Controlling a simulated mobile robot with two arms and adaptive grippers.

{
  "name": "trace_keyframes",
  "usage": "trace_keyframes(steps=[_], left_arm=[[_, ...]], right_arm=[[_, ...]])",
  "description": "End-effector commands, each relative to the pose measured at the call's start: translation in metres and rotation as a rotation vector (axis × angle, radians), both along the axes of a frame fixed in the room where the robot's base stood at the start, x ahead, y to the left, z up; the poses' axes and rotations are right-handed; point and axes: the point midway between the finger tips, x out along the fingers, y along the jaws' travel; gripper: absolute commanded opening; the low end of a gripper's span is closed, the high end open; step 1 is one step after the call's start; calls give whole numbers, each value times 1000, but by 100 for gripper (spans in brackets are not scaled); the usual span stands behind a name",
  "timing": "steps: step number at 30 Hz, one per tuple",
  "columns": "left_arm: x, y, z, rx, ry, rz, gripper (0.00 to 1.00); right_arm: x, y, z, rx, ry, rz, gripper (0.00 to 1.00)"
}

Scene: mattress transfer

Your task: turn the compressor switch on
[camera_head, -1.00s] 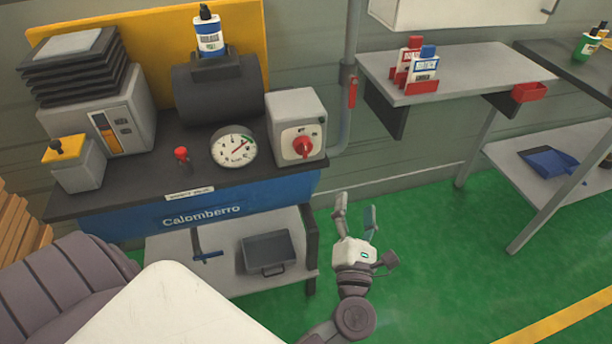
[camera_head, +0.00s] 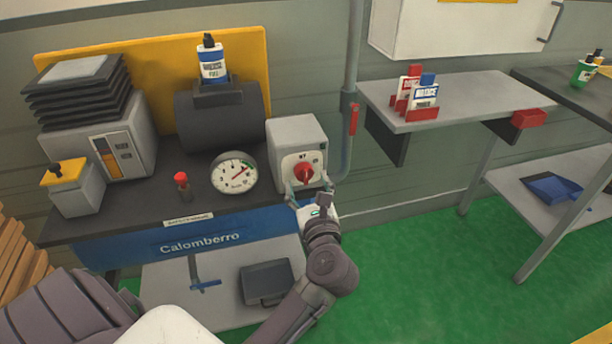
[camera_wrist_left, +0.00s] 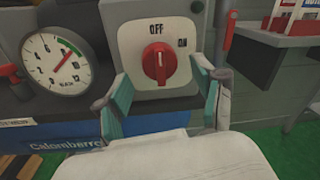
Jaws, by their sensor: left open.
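The compressor switch is a red rotary knob (camera_head: 303,173) on a white plate on the front of a grey box (camera_head: 296,137). In the left wrist view the knob (camera_wrist_left: 159,64) is upright, its pale mark under OFF; ON is to its upper right. My left gripper (camera_head: 309,188) is open, just in front of and below the knob in the head view. In the left wrist view its two greenish finger pads (camera_wrist_left: 160,90) stand apart on either side below the knob, with nothing between them. My right gripper is not in view.
A round pressure gauge (camera_head: 234,173) and a small red knob (camera_head: 181,180) sit left of the switch box on the dark bench. A grey pipe with a red valve handle (camera_head: 353,119) runs up the wall at right. Green floor is clear at right.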

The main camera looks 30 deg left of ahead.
Motion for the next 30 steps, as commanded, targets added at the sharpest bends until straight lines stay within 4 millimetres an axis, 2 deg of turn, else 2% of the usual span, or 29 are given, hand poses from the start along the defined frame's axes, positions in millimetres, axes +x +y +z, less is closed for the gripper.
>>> trace_keyframes(steps=[6, 15, 17, 26, 30], left_arm=[[14, 13, 0, 2, 1, -1, 69], [15, 15, -1, 2, 1, -1, 69], [15, 15, -1, 2, 1, -1, 61], [15, 15, -1, 2, 1, -1, 11], [15, 15, 0, 3, 4, -1, 9]], right_arm=[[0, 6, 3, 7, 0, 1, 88], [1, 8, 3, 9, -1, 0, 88], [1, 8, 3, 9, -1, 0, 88], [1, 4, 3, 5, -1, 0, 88], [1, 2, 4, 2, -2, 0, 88]])
